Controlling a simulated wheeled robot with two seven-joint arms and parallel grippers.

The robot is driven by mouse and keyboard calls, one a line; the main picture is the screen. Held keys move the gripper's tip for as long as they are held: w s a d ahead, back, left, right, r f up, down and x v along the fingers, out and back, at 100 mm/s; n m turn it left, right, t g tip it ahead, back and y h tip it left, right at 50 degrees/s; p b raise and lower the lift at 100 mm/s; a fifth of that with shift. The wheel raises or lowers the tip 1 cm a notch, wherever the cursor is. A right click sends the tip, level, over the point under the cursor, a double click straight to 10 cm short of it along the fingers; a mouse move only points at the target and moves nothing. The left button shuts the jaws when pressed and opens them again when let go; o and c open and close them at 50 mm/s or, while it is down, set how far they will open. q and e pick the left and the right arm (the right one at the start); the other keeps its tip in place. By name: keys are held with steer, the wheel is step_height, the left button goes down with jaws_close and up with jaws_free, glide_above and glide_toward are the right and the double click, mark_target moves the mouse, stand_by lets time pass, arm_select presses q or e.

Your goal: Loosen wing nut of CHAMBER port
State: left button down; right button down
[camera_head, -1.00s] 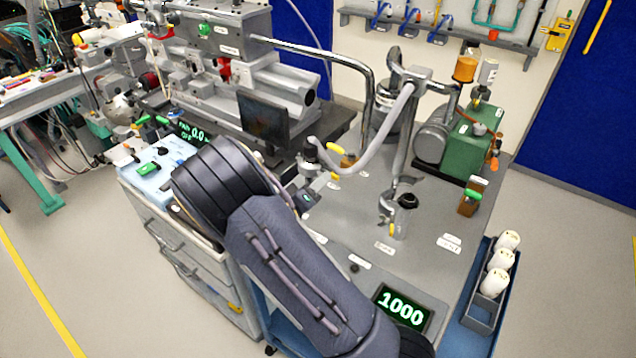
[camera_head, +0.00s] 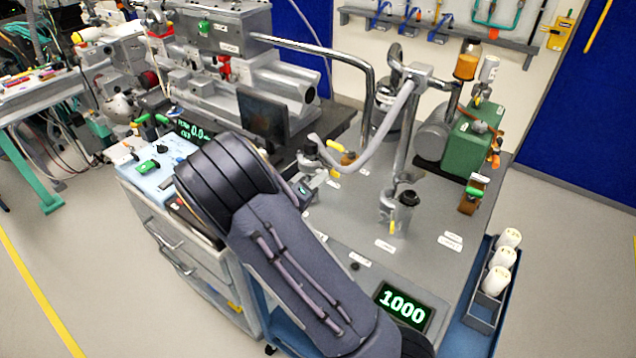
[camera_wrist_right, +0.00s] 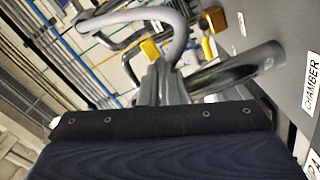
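My right gripper (camera_head: 307,188) is mostly hidden behind my forearm in the head view, close to a port at the end of the grey hose (camera_head: 368,160). A yellow wing nut (camera_head: 335,146) sits at that hose end, just beyond the gripper. In the right wrist view, grey finger parts (camera_wrist_right: 160,85) point toward a yellow wing piece (camera_wrist_right: 150,49) below the curved hose (camera_wrist_right: 178,22). Contact and finger gap cannot be made out. A CHAMBER label (camera_wrist_right: 312,85) shows at the right edge of the wrist view. My left gripper is out of view.
A second port with a black cap (camera_head: 408,199) stands on the grey cart top (camera_head: 425,265). A green pump (camera_head: 468,147) is at the back right. A display (camera_head: 402,305) reads 1000. A monitor (camera_head: 263,122) stands left of the hose. White cylinders (camera_head: 503,257) sit in a side tray.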

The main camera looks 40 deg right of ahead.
steer(key=n+p, duration=0.2)
steer(key=n, duration=0.5)
steer(key=n+p, duration=0.2)
steer(key=n, duration=0.5)
steer(key=n+p, duration=0.1)
steer(key=n, duration=0.6)
steer(key=shift+w+r+p, duration=0.15)
steer(key=shift+r+p, duration=0.2)
steer(key=shift+p, duration=0.05)
steer(key=shift+n, duration=0.3)
steer(key=c, duration=1.6)
jaws_free()
steer(key=shift+c, duration=0.2)
steer(key=shift+f, duration=0.15)
